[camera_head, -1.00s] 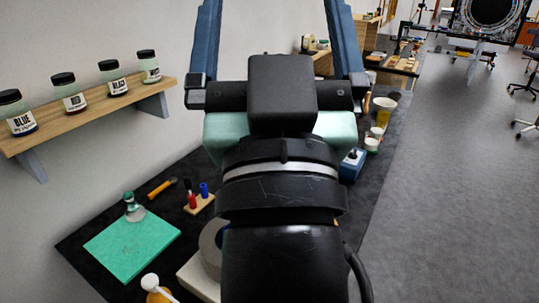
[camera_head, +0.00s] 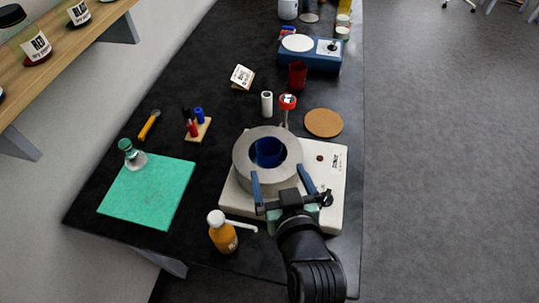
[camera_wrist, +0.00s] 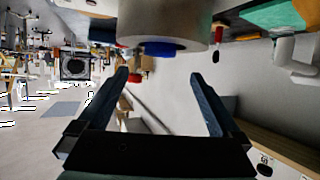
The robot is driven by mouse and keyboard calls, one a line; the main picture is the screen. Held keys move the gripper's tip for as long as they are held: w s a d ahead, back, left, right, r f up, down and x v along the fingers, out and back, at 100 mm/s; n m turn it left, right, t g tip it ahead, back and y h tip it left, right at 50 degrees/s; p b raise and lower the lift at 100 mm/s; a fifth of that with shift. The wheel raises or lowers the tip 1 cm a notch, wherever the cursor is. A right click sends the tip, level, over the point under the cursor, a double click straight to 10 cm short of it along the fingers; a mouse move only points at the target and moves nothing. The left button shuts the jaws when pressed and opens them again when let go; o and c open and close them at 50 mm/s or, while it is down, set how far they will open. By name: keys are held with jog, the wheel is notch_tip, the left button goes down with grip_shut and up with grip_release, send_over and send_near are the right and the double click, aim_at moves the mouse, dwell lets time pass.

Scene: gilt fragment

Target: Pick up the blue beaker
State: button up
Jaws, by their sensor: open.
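The blue beaker (camera_head: 268,151) sits inside the round opening of a grey cylindrical vessel (camera_head: 243,163), with its rim and inside showing from above. The vessel stands on a white base unit (camera_head: 331,172). My gripper (camera_head: 280,173) is open and empty at the near side of the vessel, its fingertips overlapping the vessel's near wall in the head view. In the wrist view, a little of the blue beaker (camera_wrist: 160,48) shows past the vessel's edge (camera_wrist: 160,25), ahead of and between my two spread fingers (camera_wrist: 160,77). Most of the beaker is hidden there.
An amber bottle with a white nozzle (camera_head: 222,233) stands left of my arm. A green mat (camera_head: 150,195) with a glass flask (camera_head: 131,155) lies further left.

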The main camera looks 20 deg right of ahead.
jog(key=p, duration=0.1)
send_near(267, 141)
jog(key=shift+x, duration=2.45)
jog(key=shift+c, duration=0.2)
grip_shut()
